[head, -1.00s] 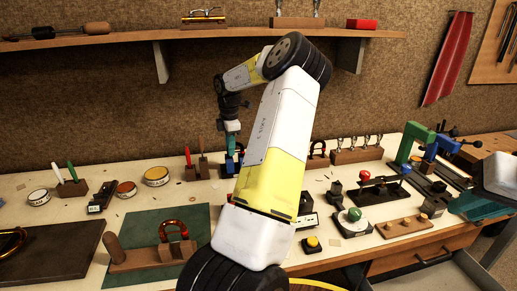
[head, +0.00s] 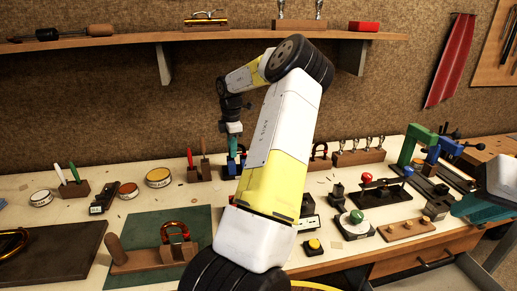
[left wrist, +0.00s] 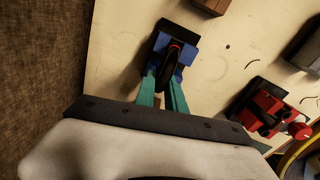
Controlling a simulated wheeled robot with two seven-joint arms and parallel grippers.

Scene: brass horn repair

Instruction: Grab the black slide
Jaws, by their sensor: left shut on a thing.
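The black slide (left wrist: 172,70) is a dark curved piece with a reddish edge. It stands in a blue holder (left wrist: 187,52) with a black end block in the left wrist view. My left gripper (left wrist: 163,92) has its teal fingers on either side of the slide, shut on it, while the slide is still at the holder. In the head view my left gripper (head: 234,148) points down at the back of the bench, and my own arm covers part of the holder. My right gripper (head: 480,203) is at the right edge, partly cut off; its finger gap is not clear.
A wooden stand with a copper-red slide (head: 178,232) sits on the green mat (head: 205,218). A red-handled tool stand (head: 191,172) is just left of my left gripper. A red clamp-like fixture (left wrist: 265,110) lies right of the holder. A shelf (head: 120,43) hangs above.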

